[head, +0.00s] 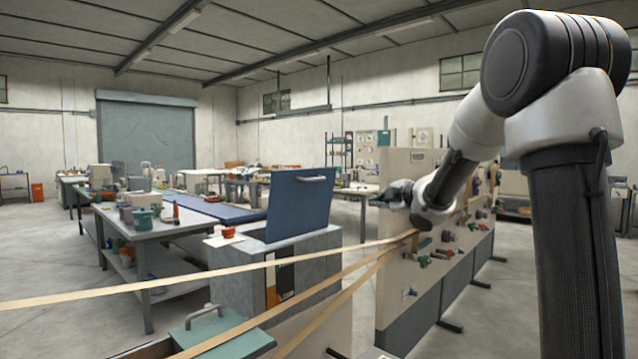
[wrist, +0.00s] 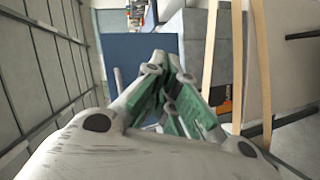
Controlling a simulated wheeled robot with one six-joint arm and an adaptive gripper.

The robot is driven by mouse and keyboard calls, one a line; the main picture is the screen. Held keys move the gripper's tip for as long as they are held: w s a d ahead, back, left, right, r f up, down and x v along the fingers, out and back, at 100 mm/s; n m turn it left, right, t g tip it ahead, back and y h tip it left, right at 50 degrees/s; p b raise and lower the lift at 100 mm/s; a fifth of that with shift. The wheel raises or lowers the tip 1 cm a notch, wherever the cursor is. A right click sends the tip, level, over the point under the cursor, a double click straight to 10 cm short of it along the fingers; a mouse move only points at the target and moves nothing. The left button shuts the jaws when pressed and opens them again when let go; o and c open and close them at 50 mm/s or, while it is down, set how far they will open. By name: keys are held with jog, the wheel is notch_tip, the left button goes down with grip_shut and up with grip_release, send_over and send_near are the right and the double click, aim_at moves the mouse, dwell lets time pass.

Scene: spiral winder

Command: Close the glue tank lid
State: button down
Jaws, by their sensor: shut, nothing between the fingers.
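The blue lid (head: 297,208) stands open and nearly upright on the grey tank (head: 235,258), with a pale bar handle (head: 312,178) near its top edge. The tank's front has a dark and orange panel. My gripper (head: 378,200) is to the right of the lid, apart from it in the head view. In the wrist view, the blue lid (wrist: 118,52) lies beyond the fingertips of my gripper (wrist: 166,60), partly hidden by them. The fingers are together with nothing held between them.
Several tan paper strips (head: 250,268) cross in front of the tank toward a beige machine panel (head: 405,275) with knobs. A teal cover with a handle (head: 225,340) is at the bottom left. A cluttered workbench (head: 165,232) stands left.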

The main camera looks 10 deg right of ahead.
aim_at(312, 180)
jog(key=a+r+n+y, duration=0.6)
jog(key=a+n, duration=0.1)
jog(key=a, duration=0.1)
jog(key=x, duration=1.4)
jog(key=shift+r, duration=0.15)
